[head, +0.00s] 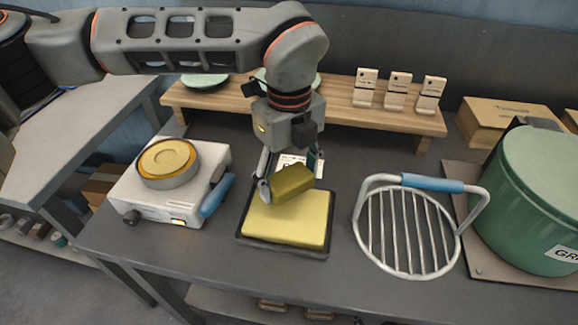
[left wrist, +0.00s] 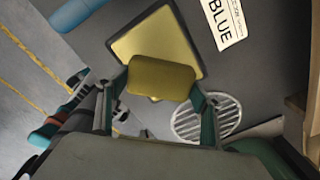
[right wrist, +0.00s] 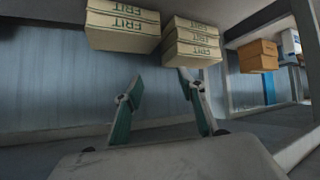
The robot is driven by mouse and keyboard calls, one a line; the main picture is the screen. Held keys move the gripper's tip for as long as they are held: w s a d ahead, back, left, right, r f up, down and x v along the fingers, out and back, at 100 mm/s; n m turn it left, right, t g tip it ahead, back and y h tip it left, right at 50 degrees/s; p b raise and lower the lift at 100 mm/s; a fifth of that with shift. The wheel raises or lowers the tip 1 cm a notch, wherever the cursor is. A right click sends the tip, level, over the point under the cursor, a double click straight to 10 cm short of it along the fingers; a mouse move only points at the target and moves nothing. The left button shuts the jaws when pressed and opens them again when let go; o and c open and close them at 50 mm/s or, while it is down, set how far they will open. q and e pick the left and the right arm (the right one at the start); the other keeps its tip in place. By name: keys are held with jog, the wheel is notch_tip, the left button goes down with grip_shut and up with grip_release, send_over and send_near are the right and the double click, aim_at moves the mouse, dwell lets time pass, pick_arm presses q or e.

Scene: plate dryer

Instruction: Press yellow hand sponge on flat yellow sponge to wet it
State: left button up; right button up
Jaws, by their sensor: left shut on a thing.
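The yellow hand sponge (head: 292,184) is a small darker yellow block held between the fingers of my left gripper (head: 290,180). It is tilted and hangs over the back part of the flat yellow sponge (head: 288,222). The flat sponge lies in a black tray (head: 284,250) on the dark table. In the left wrist view the hand sponge (left wrist: 161,77) covers the lower corner of the flat sponge (left wrist: 153,40). I cannot tell whether the two touch. My right gripper (right wrist: 160,78) is open and empty, away from the tabletop.
Left of the tray stands a white device (head: 178,200) with a round yellow pad and blue handle. To the right are a wire rack (head: 408,232) with a blue grip and a green pot (head: 530,200). A wooden shelf (head: 330,108) stands behind. Boxes (right wrist: 122,25) show in the right wrist view.

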pick_arm(q)
jog(key=shift+s+f, duration=0.2)
jog(key=shift+f, duration=0.25)
notch_tip(320, 180, down, 2)
jog(key=shift+w+f+b, duration=0.1)
jog(key=shift+f+b, duration=0.05)
jog(key=shift+b, duration=0.7)
jog(key=shift+f+b, duration=0.4)
jog(key=shift+f, duration=0.75)
pick_arm(e)
jog(key=shift+w+d+f, duration=0.4)
jog(key=shift+w+f, duration=0.15)
jog(key=shift+f, duration=0.15)
jog(key=shift+s, duration=0.15)
pick_arm(q)
jog(key=shift+f, duration=0.1)
pick_arm(e)
jog(key=shift+s+a+f, duration=0.15)
jog(key=shift+s+f, duration=0.2)
jog(key=shift+s, duration=0.1)
pick_arm(q)
jog(key=shift+f+b, duration=0.15)
jog(key=shift+b, duration=0.15)
jog(key=shift+f, duration=0.1)
pick_arm(e)
jog(key=shift+w, duration=0.25)
